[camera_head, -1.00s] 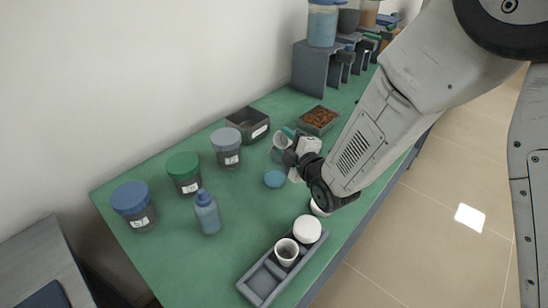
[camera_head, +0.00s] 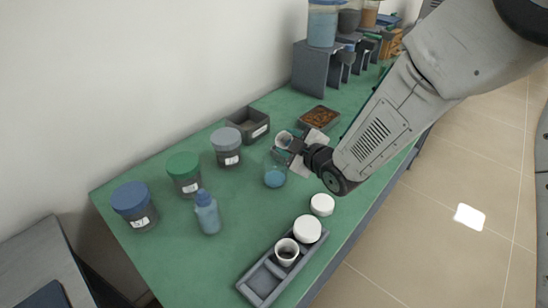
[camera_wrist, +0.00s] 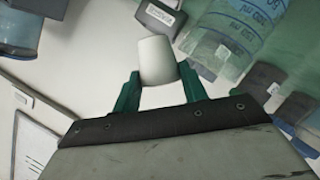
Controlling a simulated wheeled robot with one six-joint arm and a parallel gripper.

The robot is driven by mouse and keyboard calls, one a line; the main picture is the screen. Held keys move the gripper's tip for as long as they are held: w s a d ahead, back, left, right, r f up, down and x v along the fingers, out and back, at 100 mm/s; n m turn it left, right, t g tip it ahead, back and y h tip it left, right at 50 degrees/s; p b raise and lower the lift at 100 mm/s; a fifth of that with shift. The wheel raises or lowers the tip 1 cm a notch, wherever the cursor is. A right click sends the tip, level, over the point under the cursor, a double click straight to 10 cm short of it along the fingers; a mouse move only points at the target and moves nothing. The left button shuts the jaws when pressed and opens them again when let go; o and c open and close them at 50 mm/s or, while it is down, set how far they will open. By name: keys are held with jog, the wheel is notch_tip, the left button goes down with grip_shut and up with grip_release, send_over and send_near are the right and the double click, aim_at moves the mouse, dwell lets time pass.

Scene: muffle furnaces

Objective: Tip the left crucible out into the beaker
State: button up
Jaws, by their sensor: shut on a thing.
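A small white crucible (camera_head: 284,139) is held between the fingers of my gripper (camera_head: 292,143), which is shut on it above the table. In the wrist view the white crucible (camera_wrist: 158,60) sits between the green fingers (camera_wrist: 160,88). I cannot tell whether anything is in the held crucible. A second white crucible (camera_head: 286,252) stands upright in the grey rack (camera_head: 262,284) at the front.
Jars with blue (camera_head: 133,204), green (camera_head: 184,172) and grey (camera_head: 227,146) lids and a blue bottle (camera_head: 207,212) are to the left. A dark box (camera_head: 247,126) and a brown-filled tray (camera_head: 319,118) are behind.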

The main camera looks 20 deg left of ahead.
jog(key=shift+w+d+f+m+g, duration=0.15)
jog(key=shift+w+m+g, duration=0.25)
jog(key=shift+m, duration=0.15)
jog(key=shift+w+d+f+m+g, duration=0.15)
jog(key=shift+w+m+g, duration=0.1)
jog(key=shift+m+g, duration=0.25)
jog(key=shift+w+f+m, duration=0.1)
jog(key=shift+m, duration=0.25)
jog(key=shift+w+d+f+m+g, duration=0.15)
jog(key=shift+w+m+g, duration=0.1)
jog(key=shift+m+g, duration=0.2)
jog(key=shift+w+f+m+g+y, duration=0.2)
jog(key=shift+m+g+y, duration=0.35)
jog(key=shift+m, duration=0.4)
jog(key=shift+r, duration=2.55)
